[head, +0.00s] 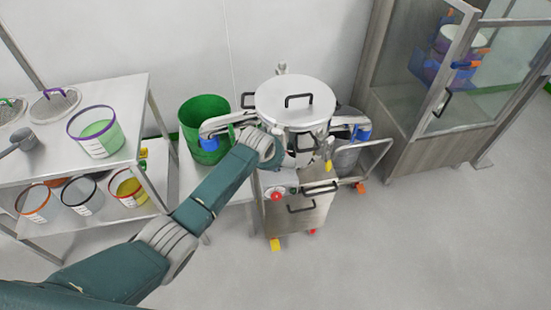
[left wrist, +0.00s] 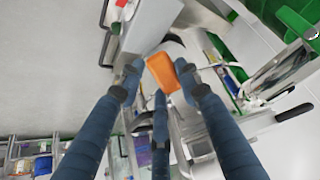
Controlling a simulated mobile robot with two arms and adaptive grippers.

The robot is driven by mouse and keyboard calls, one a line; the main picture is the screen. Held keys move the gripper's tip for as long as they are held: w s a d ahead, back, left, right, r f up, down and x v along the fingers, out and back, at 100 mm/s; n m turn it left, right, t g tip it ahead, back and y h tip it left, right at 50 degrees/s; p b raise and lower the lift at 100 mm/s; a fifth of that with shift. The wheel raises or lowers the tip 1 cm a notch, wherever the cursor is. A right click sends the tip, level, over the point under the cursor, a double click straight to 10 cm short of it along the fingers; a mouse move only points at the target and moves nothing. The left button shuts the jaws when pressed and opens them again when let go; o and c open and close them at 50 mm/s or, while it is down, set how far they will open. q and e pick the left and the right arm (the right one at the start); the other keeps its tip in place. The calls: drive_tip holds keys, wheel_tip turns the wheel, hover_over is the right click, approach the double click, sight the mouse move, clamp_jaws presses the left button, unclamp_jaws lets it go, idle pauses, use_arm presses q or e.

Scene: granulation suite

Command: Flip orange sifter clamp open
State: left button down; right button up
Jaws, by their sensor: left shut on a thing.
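The orange clamp (left wrist: 165,76) shows in the left wrist view as a flat orange piece between my fingertips. My left gripper (left wrist: 158,72) has its dark blue fingers around this piece and is shut on it. In the head view my left arm reaches in from the lower left to a steel machine with a round lidded vessel (head: 290,92). The arm's end is at the front left of the vessel; my own wrist hides the fingertips and the clamp there. My right gripper is in neither view.
A steel shelf (head: 128,88) with sieves and a purple-rimmed bucket (head: 96,142) stands at the left. A green bin (head: 203,112) is behind my arm. A glass-fronted cabinet (head: 410,105) stands at the right. The floor (head: 430,250) at the front right is clear.

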use_arm(q)
drive_tip(key=c, duration=1.2)
unclamp_jaws()
drive_tip(key=v, duration=1.2)
drive_tip(key=shift+c, duration=0.4)
